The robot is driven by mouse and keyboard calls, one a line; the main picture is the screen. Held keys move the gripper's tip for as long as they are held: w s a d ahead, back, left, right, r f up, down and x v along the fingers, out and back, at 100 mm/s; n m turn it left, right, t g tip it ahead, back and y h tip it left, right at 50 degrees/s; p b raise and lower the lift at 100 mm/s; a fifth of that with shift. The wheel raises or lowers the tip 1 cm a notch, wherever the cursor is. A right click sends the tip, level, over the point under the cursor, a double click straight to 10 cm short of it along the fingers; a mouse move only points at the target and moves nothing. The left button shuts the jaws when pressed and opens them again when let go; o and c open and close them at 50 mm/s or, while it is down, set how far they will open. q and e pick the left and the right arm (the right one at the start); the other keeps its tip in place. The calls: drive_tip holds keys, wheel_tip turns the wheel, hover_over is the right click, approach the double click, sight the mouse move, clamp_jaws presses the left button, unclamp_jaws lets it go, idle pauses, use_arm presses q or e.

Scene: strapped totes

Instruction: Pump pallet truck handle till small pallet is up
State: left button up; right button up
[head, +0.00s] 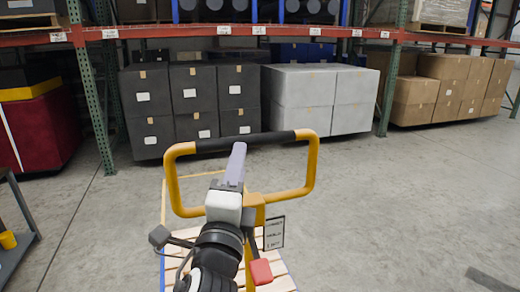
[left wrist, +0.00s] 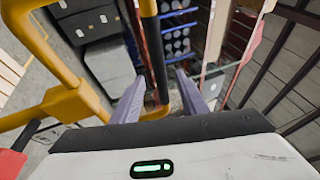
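The pallet truck handle (head: 313,165) is a yellow loop with a black grip bar (head: 270,137) across its top, standing upright in the middle of the head view. My left gripper (head: 238,150) reaches up to the grip bar. In the left wrist view, its two grey fingers (left wrist: 158,85) are spread, with the handle's bar (left wrist: 154,60) showing between them and apparent gaps at the sides; contact is unclear. The slatted wooden pallet (head: 178,272) lies below, partly hidden by my arm. Its height off the floor cannot be told. My right gripper is not in view.
A red part (head: 261,271) and a small sign (head: 274,233) sit by the handle's base. Dark boxes (head: 195,100), white boxes (head: 317,98) and brown boxes (head: 440,88) stand under a rack (head: 98,90) behind. Open concrete floor (head: 400,200) lies to the right.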

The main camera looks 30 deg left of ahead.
use_arm(q)
drive_tip(key=p+x, duration=0.1)
drive_tip(key=x, duration=0.7)
drive_tip(key=shift+w+a+p, duration=0.2)
drive_tip(key=shift+p, duration=0.15)
clamp_jaws()
